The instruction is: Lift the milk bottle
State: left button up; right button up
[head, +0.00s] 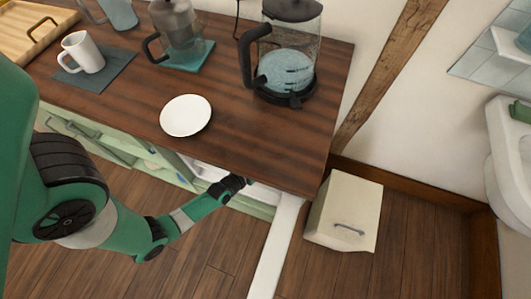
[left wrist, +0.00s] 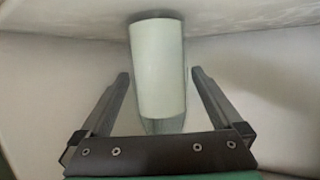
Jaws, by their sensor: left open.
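The milk bottle (left wrist: 160,70) is a pale, whitish cylinder in the left wrist view, inside a light-coloured space. It is upright in that picture, with clearer glass showing at its lower end. My left gripper (left wrist: 160,74) is open, with one finger on each side of the bottle. I cannot tell whether either finger touches it. In the head view my left arm reaches under the counter's front edge into a white opening (head: 205,171); the fingertips and the bottle are hidden there. My right gripper is not in view.
The wooden counter (head: 235,125) overhangs the opening. On it are a white plate (head: 186,115), a white mug (head: 83,52), a glass pot (head: 178,30) and a kettle (head: 285,70). A white upright panel (head: 277,248) stands right of my arm, near a cream cabinet (head: 344,212).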

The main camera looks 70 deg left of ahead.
pick_arm(q)
jog(key=shift+f, duration=0.15)
jog(key=shift+c, duration=0.3)
grip_shut()
jog(key=shift+a, duration=0.1)
jog(key=shift+r, duration=0.2)
notch_tip(320, 180, up, 2)
jog(key=shift+p, duration=1.15)
jog(key=s+d+r+p, duration=0.8)
jog(key=d+r+p, duration=0.2)
jog(key=p, duration=0.7)
jog(key=shift+s+d+r+p, duration=0.3)
jog(key=shift+d+r, duration=0.05)
jog(key=shift+s, duration=0.15)
